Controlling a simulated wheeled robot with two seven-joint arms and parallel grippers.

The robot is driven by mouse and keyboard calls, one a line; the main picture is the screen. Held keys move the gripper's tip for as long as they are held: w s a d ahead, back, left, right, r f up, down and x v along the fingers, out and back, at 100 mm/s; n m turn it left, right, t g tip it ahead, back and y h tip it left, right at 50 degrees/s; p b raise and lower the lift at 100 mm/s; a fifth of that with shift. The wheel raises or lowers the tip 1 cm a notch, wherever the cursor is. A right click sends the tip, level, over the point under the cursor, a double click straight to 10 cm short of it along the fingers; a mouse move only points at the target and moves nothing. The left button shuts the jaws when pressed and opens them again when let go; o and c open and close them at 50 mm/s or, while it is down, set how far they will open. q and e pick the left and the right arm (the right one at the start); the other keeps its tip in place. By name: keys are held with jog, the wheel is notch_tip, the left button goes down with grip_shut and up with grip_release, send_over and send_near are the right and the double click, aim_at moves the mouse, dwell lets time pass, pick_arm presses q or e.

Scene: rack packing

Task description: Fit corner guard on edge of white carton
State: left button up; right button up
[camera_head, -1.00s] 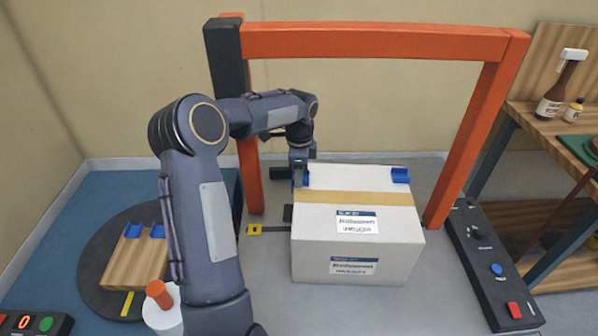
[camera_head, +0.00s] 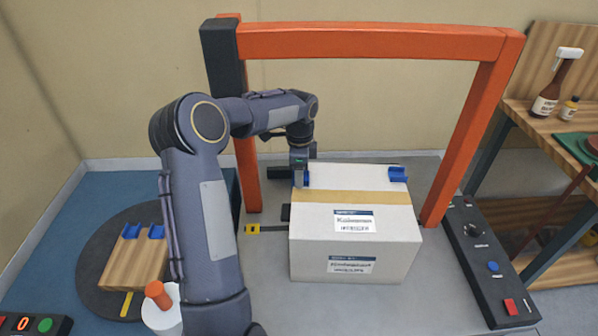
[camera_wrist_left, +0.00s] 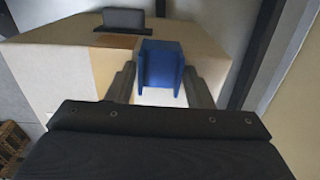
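The white carton (camera_head: 352,257) stands on the grey surface under the orange frame, with a tan tape band and printed labels. A blue corner guard (camera_head: 398,174) sits on its far right top edge. Another blue guard (camera_wrist_left: 161,66) is at the carton's far left top edge, partly hidden by the gripper in the head view. My left gripper (camera_wrist_left: 160,80) has a finger on each side of this guard, with narrow gaps showing, so it looks open around it. How fully the guard is seated is hard to tell. My right gripper is not in view.
The orange frame (camera_head: 372,42) spans over the carton. Two more blue guards (camera_head: 131,231) lie on a wooden block (camera_head: 135,264) on a dark round plate at left. A black control box (camera_head: 490,262) stands right of the carton. A wooden shelf with bottles is at far right.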

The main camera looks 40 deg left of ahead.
pick_arm(q)
jog(key=o, duration=0.4)
jog(key=shift+c, duration=0.2)
notch_tip(320, 180, up, 8)
jog(key=shift+f, duration=0.15)
dwell(0.5)
